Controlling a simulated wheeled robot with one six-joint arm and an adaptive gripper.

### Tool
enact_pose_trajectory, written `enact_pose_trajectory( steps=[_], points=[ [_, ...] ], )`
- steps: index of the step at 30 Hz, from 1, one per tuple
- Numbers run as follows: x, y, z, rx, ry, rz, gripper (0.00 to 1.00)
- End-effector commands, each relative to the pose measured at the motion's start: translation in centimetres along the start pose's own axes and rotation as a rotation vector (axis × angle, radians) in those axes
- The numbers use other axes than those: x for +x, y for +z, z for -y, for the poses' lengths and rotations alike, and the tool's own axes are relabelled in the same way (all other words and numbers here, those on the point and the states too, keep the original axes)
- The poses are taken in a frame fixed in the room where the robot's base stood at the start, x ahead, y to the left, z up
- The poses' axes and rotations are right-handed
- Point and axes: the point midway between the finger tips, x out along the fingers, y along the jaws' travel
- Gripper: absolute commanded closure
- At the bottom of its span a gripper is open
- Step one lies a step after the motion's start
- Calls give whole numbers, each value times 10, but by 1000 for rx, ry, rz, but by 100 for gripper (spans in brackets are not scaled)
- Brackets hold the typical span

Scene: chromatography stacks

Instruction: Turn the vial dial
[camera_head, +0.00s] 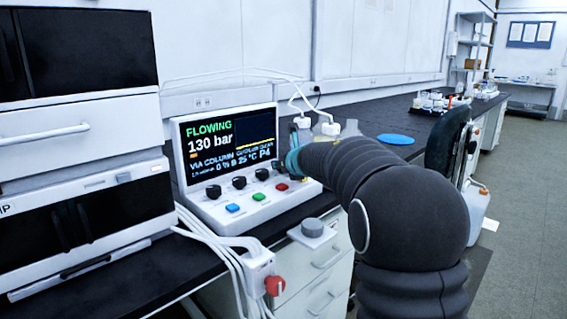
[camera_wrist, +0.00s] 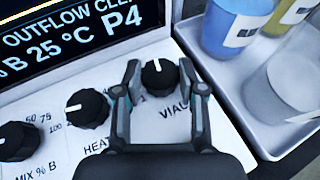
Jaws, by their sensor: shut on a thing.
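The vial dial (camera_wrist: 159,80) is a round black knob with a white pointer mark, on a white panel with a partly covered "VIAL" label. Its pointer points roughly up in the wrist view. My gripper (camera_wrist: 160,68) has one finger on each side of the dial and is shut on it. In the head view my gripper (camera_head: 289,160) is at the right end of the dial row and hides the vial dial. The console screen (camera_head: 228,145) reads "FLOWING", "130 bar" and "P4"; "P4" also shows in the wrist view.
The heat dial (camera_wrist: 87,107) and mix dial (camera_wrist: 16,141) sit left of my gripper. Blue, green and red buttons (camera_head: 258,197) lie below the dials. A tray (camera_wrist: 213,72) with several bottles stands close on the right. A grey knob (camera_head: 312,228) sits at the bench edge.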

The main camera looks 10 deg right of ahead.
Motion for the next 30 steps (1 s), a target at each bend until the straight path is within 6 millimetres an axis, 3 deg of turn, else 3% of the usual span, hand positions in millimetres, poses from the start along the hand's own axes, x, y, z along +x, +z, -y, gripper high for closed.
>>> enact_pose_trajectory(
  steps=[8, 9, 11, 12, 23, 30],
  points=[
    [0, 0, -1, 1, 1, 0, 95],
    [0, 0, -1, 0, 1, 0, 52],
    [0, 0, -1, 0, 1, 0, 38],
    [0, 0, 0, 0, 1, 0, 35],
    [-4, 1, 0, 0, 0, 1, 35],
    [-36, 2, 0, 0, -1, 3, 35]
  ],
)
